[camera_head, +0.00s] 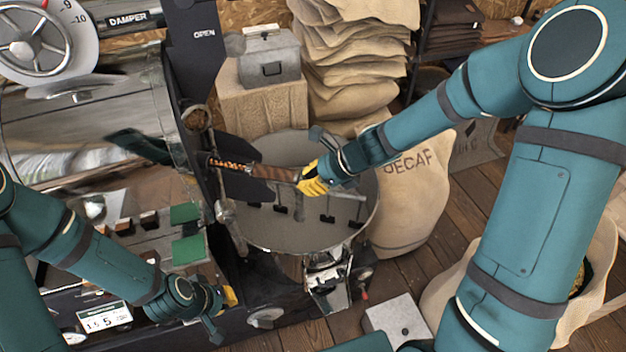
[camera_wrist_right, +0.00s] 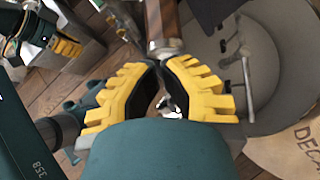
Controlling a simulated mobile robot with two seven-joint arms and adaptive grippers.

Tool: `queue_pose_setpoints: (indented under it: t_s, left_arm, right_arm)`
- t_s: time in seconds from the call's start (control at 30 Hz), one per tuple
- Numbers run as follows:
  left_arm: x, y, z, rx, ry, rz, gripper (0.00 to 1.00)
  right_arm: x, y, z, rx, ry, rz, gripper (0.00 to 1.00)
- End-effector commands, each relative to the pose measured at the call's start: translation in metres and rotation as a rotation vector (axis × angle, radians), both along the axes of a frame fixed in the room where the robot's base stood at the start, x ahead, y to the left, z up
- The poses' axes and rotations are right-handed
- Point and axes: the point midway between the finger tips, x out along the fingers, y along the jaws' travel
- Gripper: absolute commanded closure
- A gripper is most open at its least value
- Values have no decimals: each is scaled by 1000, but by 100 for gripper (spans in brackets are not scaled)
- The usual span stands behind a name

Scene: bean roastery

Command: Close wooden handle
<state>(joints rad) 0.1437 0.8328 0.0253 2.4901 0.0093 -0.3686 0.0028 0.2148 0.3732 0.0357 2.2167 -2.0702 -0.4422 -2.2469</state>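The wooden handle (camera_head: 275,173) sticks out to the right from the roaster's front, above the cooling pan. Its inner part is partly hidden by dark metal plates. In the right wrist view, the wooden handle (camera_wrist_right: 162,18) ends in a pale metal cap just beyond my fingertips. My right gripper (camera_head: 308,182) is at the handle's outer end. Its yellow fingers (camera_wrist_right: 159,64) come together at the tips, with no handle visible between them; contact with the cap is unclear. My left gripper (camera_head: 226,305) is low at the roaster's front, away from the handle; its finger opening is unclear.
The round cooling pan (camera_head: 290,232) with stirring arms lies below the handle. The roaster drum (camera_head: 90,125) is at left. A DECAF sack (camera_head: 415,195) stands right of the pan. A grey metal box (camera_head: 270,62) stands behind it. A pale box (camera_head: 398,318) is on the wooden floor.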

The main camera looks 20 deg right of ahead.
Motion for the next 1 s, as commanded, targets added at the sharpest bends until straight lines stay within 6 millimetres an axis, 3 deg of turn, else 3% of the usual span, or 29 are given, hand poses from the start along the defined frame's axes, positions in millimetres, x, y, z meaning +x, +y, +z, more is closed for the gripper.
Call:
queue_pose_setpoints:
  t_s: [0.23, 0.5, 0.63, 1.0]
  left_arm:
    - [0, 0, -2, 0, 0, 0, 100]
    - [0, 0, -6, 1, 0, 0, 100]
    - [0, 0, -4, 1, 0, 0, 100]
    - [0, 0, -3, 1, 0, 0, 100]
  right_arm:
    - [6, 9, 0, -1, -1, 3, 100]
    - [40, 69, 0, 0, -1, 6, 100]
    - [52, 88, 0, 0, -1, 4, 100]
    - [58, 96, 1, 0, -1, 1, 100]
